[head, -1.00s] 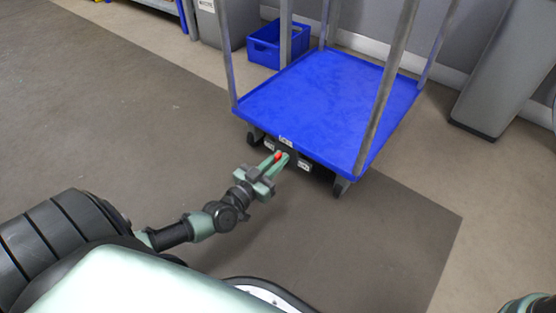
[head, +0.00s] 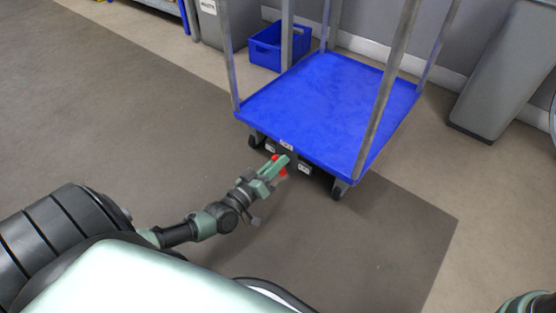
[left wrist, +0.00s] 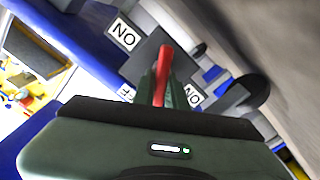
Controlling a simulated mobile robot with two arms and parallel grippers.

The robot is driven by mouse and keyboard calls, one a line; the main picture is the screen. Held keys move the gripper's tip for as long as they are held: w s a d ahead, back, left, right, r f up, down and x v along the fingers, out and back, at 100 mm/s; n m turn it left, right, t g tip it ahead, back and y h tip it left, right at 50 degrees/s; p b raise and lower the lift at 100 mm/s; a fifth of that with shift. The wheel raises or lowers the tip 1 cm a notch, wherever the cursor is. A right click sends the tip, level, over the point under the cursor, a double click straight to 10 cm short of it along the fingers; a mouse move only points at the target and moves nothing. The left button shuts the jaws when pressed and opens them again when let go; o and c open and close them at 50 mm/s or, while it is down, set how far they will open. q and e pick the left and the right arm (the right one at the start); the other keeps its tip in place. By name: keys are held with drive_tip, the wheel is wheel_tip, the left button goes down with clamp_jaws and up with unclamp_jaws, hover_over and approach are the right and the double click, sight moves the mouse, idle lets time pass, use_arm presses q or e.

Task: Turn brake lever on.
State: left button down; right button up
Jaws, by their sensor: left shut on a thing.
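The blue cart (head: 330,100) stands on the floor in the head view, with a dark brake box (head: 292,160) under its front edge. My left gripper (head: 281,166) is at that box, shut on the red brake lever (head: 282,172), which mostly hides between the fingers. In the left wrist view the red lever (left wrist: 165,62) sticks out between the green fingertips (left wrist: 162,88). My right gripper is out of view.
Grey posts (head: 388,85) rise from the cart's corners. A caster (head: 340,187) stands right of my left gripper. A blue crate (head: 265,48) and a grey bin (head: 503,70) stand behind and to the right. The floor in front is clear.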

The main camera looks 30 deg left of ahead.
use_arm(q)
drive_tip(key=n, duration=0.5)
drive_tip(key=shift+a+f+n+p, duration=0.15)
drive_tip(key=shift+f+n+p, duration=0.1)
drive_tip(key=shift+n+p, duration=0.1)
drive_tip(key=n, duration=0.5)
drive_tip(key=shift+f, duration=0.3)
drive_tip(key=shift+n, duration=0.25)
drive_tip(key=c, duration=1.4)
unclamp_jaws()
drive_tip(key=shift+a, duration=0.1)
drive_tip(key=shift+c, duration=0.2)
drive_tip(key=s+p, duration=0.4)
drive_tip(key=s, duration=0.3)
drive_tip(key=shift+s+a, duration=0.3)
drive_tip(key=shift+s, duration=0.1)
drive_tip(key=shift+d+r, duration=0.1)
drive_tip(key=shift+r, duration=0.05)
